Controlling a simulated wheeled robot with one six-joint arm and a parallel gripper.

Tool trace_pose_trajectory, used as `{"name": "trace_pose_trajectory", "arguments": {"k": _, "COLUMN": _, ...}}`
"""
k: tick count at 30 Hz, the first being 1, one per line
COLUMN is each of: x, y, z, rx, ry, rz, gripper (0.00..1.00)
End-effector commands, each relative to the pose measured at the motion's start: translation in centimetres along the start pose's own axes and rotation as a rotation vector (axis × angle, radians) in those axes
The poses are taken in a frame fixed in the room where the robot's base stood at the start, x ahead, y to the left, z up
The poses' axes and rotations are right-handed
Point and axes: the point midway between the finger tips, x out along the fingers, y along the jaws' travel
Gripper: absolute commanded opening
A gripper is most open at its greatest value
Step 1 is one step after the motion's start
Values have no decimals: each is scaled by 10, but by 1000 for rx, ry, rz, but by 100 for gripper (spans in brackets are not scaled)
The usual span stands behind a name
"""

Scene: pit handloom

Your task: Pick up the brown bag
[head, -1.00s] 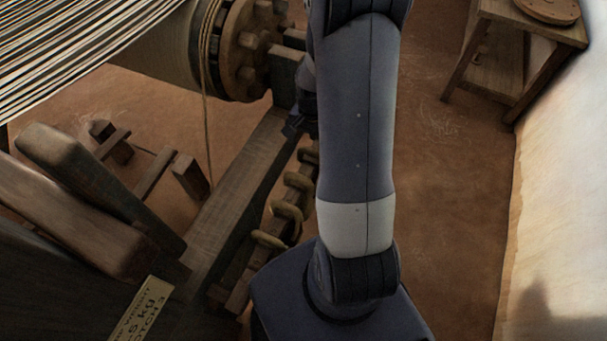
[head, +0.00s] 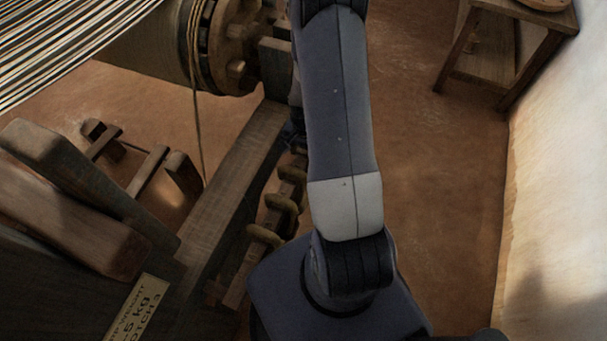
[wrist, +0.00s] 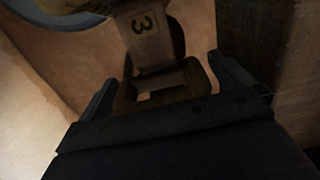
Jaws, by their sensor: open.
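In the wrist view, a brown bag (wrist: 178,92) with a loop-like top lies between the fingers of my gripper (wrist: 164,74). A paler strip marked "3" (wrist: 145,38) runs up from it to the top edge. My gripper is open, with one finger to the left and one to the right of the bag's top. I cannot tell whether either finger touches it. The view is dark, and the bag's lower body is partly hidden by my gripper. In the head view I cannot make out the bag or my fingertips.
The loom's wooden beam (head: 229,190) and a rail with rings (head: 282,205) run left of my arm. The toothed roller end (head: 232,50) is at the top. A small wooden table (head: 510,45) stands at upper right by the pale wall (head: 560,170). The brown floor (head: 440,170) between is clear.

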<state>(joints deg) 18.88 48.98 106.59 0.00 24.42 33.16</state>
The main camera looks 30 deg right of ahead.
Motion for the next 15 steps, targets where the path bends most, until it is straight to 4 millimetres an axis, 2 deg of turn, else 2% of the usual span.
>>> {"name": "trace_pose_trajectory", "arguments": {"k": 4, "x": 0, "y": 0, "z": 0, "rx": 0, "ry": 0, "rz": 0, "gripper": 98}}
{"name": "trace_pose_trajectory", "arguments": {"k": 15, "x": 0, "y": 0, "z": 0, "rx": 0, "ry": 0, "rz": 0, "gripper": 68}}
